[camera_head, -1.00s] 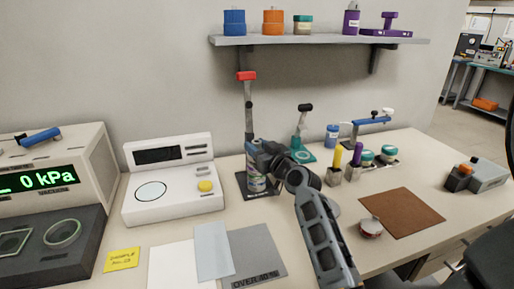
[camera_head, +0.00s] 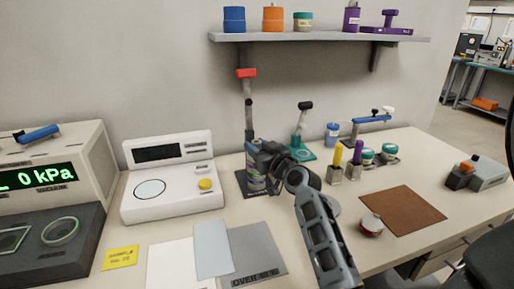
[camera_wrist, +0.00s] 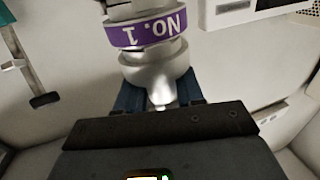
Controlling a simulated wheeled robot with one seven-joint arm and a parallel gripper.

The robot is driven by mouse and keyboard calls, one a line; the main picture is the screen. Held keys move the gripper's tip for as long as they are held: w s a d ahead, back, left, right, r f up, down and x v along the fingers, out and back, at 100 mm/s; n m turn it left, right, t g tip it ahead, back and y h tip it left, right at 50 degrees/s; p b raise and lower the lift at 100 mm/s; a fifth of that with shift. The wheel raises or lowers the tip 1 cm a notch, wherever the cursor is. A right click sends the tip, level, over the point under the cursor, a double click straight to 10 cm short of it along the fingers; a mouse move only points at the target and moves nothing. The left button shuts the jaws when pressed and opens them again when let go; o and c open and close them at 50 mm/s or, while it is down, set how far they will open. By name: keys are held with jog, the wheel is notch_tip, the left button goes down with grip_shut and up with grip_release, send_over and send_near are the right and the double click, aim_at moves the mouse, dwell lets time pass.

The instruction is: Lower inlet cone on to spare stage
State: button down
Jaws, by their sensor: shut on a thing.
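My gripper (camera_head: 262,156) is at the end of my arm, above a dark base plate (camera_head: 245,187) in the middle of the bench. In the wrist view its blue fingers (camera_wrist: 160,98) are shut on a silver, rounded metal piece (camera_wrist: 157,80), which seems to be the inlet cone. Just beyond it is a purple band (camera_wrist: 146,32) marked "NO. 1", upside down. A silver cylinder (camera_head: 256,182) shows under my gripper over the plate, partly hidden by it. I cannot tell whether the held piece touches what lies below, nor which part is the spare stage.
A post with a red top (camera_head: 246,73) stands just behind my gripper. A white balance (camera_head: 172,182) is to the left, and a teal stand (camera_head: 301,152) to the right. Several small bottles stand farther right. A brown mat (camera_head: 403,211) is mostly clear.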

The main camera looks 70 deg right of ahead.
jog(key=c, duration=0.6)
grip_release()
jog(key=shift+b+v, duration=0.95)
jog(key=shift+v, duration=2.95)
